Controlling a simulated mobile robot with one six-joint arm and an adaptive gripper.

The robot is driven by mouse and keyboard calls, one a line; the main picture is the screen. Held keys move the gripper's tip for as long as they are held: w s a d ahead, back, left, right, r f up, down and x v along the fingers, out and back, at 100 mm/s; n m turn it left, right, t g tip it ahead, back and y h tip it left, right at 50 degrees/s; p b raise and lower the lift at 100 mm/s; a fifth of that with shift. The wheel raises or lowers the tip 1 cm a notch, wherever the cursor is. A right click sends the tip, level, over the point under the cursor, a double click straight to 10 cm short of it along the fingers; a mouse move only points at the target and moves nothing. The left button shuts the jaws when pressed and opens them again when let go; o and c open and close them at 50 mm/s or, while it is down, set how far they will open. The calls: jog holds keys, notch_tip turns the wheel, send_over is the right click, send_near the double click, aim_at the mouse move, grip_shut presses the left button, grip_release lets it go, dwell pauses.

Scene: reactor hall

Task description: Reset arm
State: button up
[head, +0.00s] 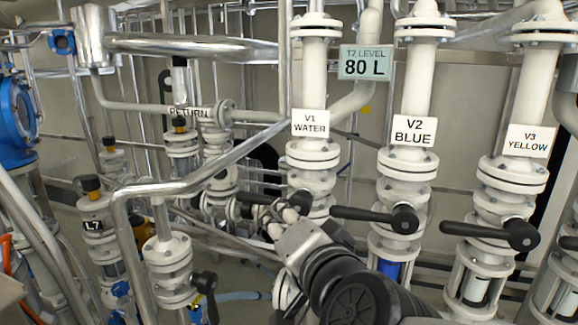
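My arm reaches in from the bottom right of the head view. My gripper (274,212) is at its far end, in front of the V1 pipe at valve height. Its fingers are small, dark and overlap the valve parts behind, so I cannot tell whether they are open or shut, or touching anything. The V1 water valve (313,182) stands right behind it. Its handle is largely hidden or blends with the gripper. The V2 blue valve (405,220) and V3 yellow valve (520,235) each have a black lever lying roughly level and pointing left.
A sign (364,62) reads T2 level 80 L. A bent metal pipe (200,178) runs close left of my gripper. The L7 valve (93,222) and a return pipe (190,113) stand at left. Free room around the gripper is tight.

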jog(key=s+d+f+n+g+h, duration=0.2)
jog(key=s+d+f+n+g, duration=0.1)
jog(key=s+d+f+g, duration=0.2)
jog(key=s+d+f+n+g+h, duration=0.2)
jog(key=s+d+f+n+g, duration=0.2)
jog(key=s+d+f, duration=0.5)
jog(key=s+f+g, duration=0.1)
jog(key=s+f, duration=0.3)
jog(key=s, duration=0.1)
jog(key=shift+s+d, duration=0.2)
jog(key=shift+s, duration=0.15)
jog(key=shift+w, duration=0.1)
dwell(0.6)
